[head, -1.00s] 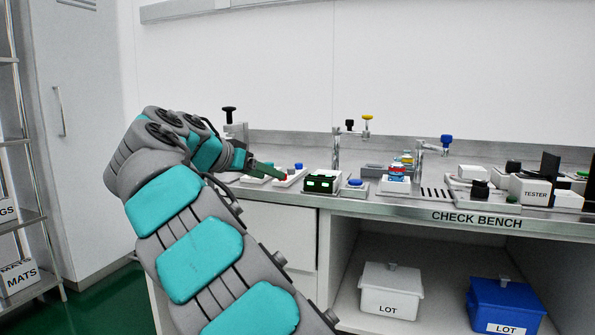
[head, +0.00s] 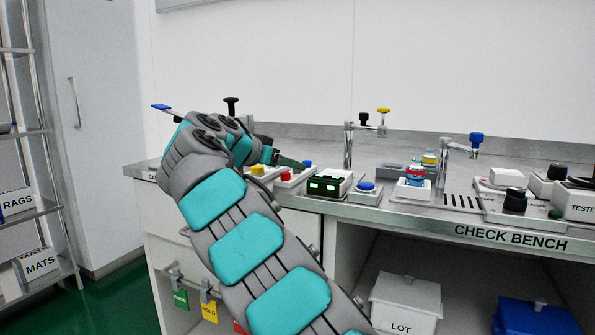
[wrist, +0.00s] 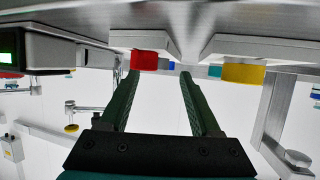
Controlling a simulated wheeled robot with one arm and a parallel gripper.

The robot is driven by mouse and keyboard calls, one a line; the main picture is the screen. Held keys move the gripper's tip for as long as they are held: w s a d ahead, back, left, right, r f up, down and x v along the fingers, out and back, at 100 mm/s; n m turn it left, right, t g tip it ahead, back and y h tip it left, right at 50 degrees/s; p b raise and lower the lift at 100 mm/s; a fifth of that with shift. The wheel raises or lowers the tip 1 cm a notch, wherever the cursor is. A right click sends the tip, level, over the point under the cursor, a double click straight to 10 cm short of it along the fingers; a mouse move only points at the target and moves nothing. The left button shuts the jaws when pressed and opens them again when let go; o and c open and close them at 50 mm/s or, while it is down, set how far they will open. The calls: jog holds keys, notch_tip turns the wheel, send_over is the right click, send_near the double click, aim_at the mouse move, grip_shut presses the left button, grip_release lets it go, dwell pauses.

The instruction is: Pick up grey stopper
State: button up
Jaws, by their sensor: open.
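The red button (wrist: 144,60) is by the left fingertip and the yellow button (wrist: 243,73) lies right of the right finger. In the head view my green fingers (head: 290,162) reach over the check bench (head: 400,212), near the yellow button (head: 257,168) and the red button (head: 286,176). My arm hides part of the bench's left end.
A green-display box (head: 326,185), a blue button (head: 366,186), a grey tray (head: 392,169) and a red, white and blue item (head: 415,176) stand along the bench. Taps (head: 348,145) rise behind. A white LOT bin (head: 405,300) is below. A rack (head: 45,175) stands left.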

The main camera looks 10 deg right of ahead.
aim_at(297, 171)
jog(key=x, duration=0.2)
jog(key=shift+w+d+f, duration=0.2)
jog(key=shift+d, duration=0.1)
grip_shut()
dwell(0.3)
